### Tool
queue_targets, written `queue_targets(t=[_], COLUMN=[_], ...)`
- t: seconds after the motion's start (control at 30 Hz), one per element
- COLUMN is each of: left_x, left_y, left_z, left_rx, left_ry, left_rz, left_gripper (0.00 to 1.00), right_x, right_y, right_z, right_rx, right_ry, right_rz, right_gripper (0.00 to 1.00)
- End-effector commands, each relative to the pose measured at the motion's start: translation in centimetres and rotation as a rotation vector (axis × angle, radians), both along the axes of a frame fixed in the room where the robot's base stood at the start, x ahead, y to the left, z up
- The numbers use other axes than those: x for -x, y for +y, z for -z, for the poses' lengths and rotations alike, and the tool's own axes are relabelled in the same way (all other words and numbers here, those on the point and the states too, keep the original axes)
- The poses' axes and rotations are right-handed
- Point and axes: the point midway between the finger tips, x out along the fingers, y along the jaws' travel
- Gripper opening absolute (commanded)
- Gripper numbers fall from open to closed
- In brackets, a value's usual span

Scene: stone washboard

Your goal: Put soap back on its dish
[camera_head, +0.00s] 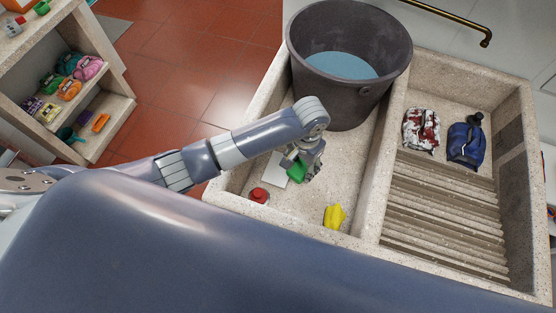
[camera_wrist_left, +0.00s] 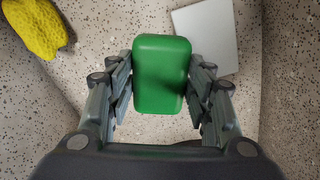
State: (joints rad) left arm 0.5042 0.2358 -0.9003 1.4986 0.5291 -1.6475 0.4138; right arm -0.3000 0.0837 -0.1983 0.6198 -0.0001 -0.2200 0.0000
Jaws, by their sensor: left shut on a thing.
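The green soap (camera_head: 297,171) is between the fingers of my left gripper (camera_head: 308,173), inside the left basin of the stone washboard. In the left wrist view the soap (camera_wrist_left: 160,75) is a rounded green block, with my left gripper's fingers (camera_wrist_left: 160,92) shut on its two sides. A flat white dish (camera_head: 275,170) lies on the basin floor just left of the soap in the head view. The dish (camera_wrist_left: 206,35) also shows in the left wrist view, beside and partly behind the soap. My right gripper is not in view.
A large dark bucket of water (camera_head: 365,85) stands at the back of the left basin (camera_head: 345,180). A red object (camera_head: 259,195) and a yellow sponge-like thing (camera_head: 334,216) are near its front. Two bags (camera_head: 421,130) (camera_head: 466,144) lie in the ridged right basin.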

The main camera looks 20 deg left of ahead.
Motion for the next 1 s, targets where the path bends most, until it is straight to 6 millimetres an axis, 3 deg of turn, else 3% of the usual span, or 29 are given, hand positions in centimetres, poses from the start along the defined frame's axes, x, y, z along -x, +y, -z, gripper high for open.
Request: queue_targets(t=[0.03,0.2,0.5,0.7,1.0], left_x=[-0.1,-0.4,-0.4,-0.4,-0.5], left_y=[1.6,4.8,7.5,7.2,7.2], left_z=[-0.2,0.2,0.9,3.7,4.2], left_rx=[-0.005,-0.001,-0.001,0.0,0.001], left_ry=[0.001,0.0,0.003,0.002,0.0], left_rz=[-0.002,-0.002,-0.001,0.0,0.0], left_gripper=[0.16,0.16,0.16,0.16,0.16], right_x=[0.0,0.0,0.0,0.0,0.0], right_y=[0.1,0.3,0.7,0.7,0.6], right_z=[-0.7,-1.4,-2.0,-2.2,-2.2], right_rx=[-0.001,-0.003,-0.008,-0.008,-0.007], right_ry=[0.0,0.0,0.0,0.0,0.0], right_rz=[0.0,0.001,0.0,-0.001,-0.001], right_gripper=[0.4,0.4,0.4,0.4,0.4])
